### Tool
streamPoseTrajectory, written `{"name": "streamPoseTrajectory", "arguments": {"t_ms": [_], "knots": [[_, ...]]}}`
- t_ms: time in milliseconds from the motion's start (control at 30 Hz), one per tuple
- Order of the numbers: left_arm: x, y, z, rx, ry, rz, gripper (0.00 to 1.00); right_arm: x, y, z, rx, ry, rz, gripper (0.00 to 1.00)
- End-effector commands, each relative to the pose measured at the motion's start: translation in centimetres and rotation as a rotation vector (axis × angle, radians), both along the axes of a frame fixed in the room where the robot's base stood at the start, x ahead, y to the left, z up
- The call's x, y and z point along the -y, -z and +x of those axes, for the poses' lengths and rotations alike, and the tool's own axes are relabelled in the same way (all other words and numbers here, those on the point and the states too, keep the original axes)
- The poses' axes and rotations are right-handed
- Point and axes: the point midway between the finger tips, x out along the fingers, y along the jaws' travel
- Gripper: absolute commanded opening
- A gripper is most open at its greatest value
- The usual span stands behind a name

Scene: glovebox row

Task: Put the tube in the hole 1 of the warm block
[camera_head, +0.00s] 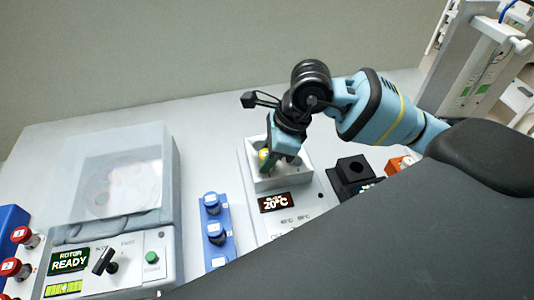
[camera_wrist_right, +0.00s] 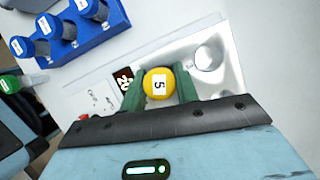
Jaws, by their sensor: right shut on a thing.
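My right gripper (camera_head: 270,160) is shut on a tube with a yellow cap (camera_wrist_right: 159,83). The cap is marked 5 and sits between the green fingers; it also shows in the head view (camera_head: 264,155). The tube's body is hidden below the cap. The gripper is over the white recess (camera_head: 283,183) of a unit whose display reads 20°C (camera_head: 276,202). In the wrist view a round grey hole (camera_wrist_right: 208,55) shows in the recess, apart from the cap. I cannot tell whether the tube's lower end touches anything. My left gripper is not in view.
A blue rack (camera_head: 215,238) with several blue-capped tubes stands left of the unit. Further left is a lidded centrifuge (camera_head: 115,180) with a READY display. Red-capped tubes (camera_head: 20,236) stand at far left. A black block (camera_head: 352,172) and an orange item (camera_head: 397,165) lie right.

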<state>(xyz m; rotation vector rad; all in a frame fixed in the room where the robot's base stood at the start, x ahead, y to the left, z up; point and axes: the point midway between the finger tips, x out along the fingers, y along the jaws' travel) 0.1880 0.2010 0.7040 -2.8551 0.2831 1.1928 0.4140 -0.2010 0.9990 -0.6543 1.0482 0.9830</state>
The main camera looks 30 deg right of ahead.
Motion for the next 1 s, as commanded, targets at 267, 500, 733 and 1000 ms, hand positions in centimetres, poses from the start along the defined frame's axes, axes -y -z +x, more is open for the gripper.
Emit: {"name": "streamPoseTrajectory", "arguments": {"t_ms": [267,500,733,1000], "knots": [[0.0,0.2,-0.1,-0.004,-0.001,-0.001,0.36,0.0,0.3,0.0,0.0,0.0,0.0,0.09],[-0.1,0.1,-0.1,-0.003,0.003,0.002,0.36,0.0,0.3,0.0,0.0,-0.001,0.0,0.52],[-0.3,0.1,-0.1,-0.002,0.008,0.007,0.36,0.0,0.2,0.0,0.002,-0.001,0.0,0.52],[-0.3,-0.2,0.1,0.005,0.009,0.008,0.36,0.8,-2.2,-0.3,0.005,0.0,-0.001,0.52]]}}
